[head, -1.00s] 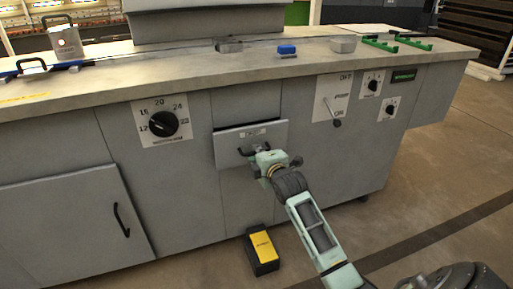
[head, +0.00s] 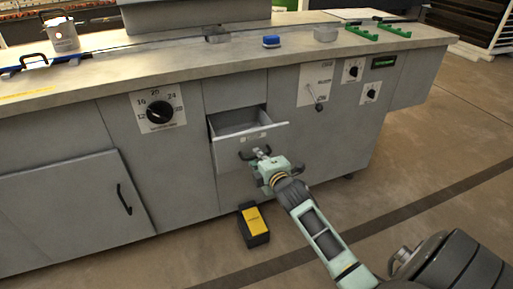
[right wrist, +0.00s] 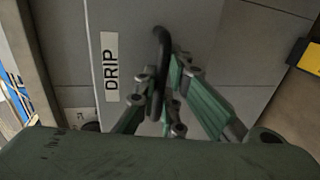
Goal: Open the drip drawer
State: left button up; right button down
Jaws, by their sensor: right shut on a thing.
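The drip drawer (head: 246,133) is pulled out from the grey washer cabinet, and its empty-looking inside shows from above in the head view. Its front carries a black handle and a "DRIP" label (right wrist: 110,67), which the right wrist view shows. My right gripper (head: 262,158) is at the drawer front, shut on the black handle (right wrist: 161,70). In the right wrist view its green fingers sit on both sides of the handle. My left gripper is not in view.
A black box with a yellow top (head: 254,222) stands on the floor below the drawer. A door with a black handle (head: 124,199) is at the left. A blue item (head: 271,41) and green tools (head: 378,32) lie on the counter. Floor at the right is clear.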

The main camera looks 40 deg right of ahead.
jog(key=c, duration=1.8)
grip_release()
jog(key=shift+w, duration=0.1)
jog(key=shift+c, duration=0.2)
jog(key=v, duration=1.2)
